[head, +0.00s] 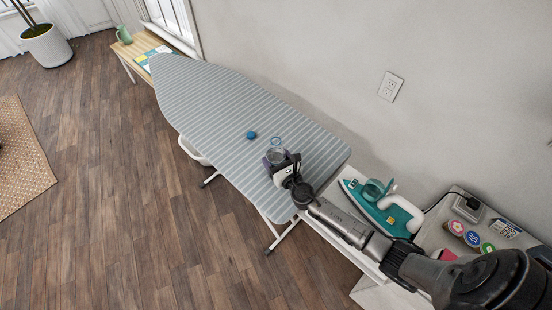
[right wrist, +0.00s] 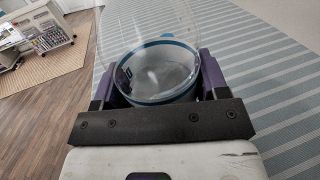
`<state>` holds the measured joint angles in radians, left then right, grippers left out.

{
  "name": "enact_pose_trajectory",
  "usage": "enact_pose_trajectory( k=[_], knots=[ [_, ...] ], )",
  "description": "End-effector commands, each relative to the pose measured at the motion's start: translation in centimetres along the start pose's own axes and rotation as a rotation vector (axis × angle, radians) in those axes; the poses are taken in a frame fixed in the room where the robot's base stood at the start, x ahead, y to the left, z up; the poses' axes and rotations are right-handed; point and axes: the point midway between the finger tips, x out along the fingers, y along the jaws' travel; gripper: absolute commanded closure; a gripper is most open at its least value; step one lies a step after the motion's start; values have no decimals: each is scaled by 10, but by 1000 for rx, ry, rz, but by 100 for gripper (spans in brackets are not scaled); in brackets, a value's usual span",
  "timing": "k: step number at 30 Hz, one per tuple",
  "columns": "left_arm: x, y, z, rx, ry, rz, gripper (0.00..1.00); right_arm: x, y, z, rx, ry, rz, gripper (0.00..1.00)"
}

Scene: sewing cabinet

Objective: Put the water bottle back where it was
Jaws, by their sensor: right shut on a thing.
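My right gripper (head: 276,156) is over the near right part of the striped ironing board (head: 215,95). It is shut on the clear water bottle (right wrist: 160,60), whose see-through wall and teal band show between the jaws in the right wrist view. In the head view the bottle is partly hidden by the gripper, and a blue ring (head: 276,141) shows just beyond the jaws. I cannot tell whether the bottle touches the board. A small blue disc like a cap (head: 251,134) lies on the board left of the gripper. My left gripper is not in view.
A teal iron (head: 383,208) stands on a white surface right of the board. A wooden table (head: 135,47) with a green mug (head: 123,35) stands at the far left. The board's far half is clear.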

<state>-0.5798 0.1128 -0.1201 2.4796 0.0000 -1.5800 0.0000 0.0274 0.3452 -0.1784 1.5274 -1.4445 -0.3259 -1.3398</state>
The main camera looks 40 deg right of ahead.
Motion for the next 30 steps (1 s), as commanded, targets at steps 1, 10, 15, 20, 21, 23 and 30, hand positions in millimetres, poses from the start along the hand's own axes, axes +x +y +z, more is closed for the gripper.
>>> enact_pose_trajectory(
  k=[1,10,15,20,21,23,30],
  knots=[
    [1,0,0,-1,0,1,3,0,0,0,0,-2,0,67],
    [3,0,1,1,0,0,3,0,0,-3,0,0,0,16],
    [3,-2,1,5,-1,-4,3,0,0,-3,0,0,0,7],
    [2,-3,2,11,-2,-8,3,0,0,-3,0,0,0,7],
    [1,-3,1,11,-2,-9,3,0,0,-1,0,0,0,7],
    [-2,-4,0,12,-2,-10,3,0,0,2,0,0,0,7],
    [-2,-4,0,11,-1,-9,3,-39,0,-1,0,3,0,7]
  ],
)
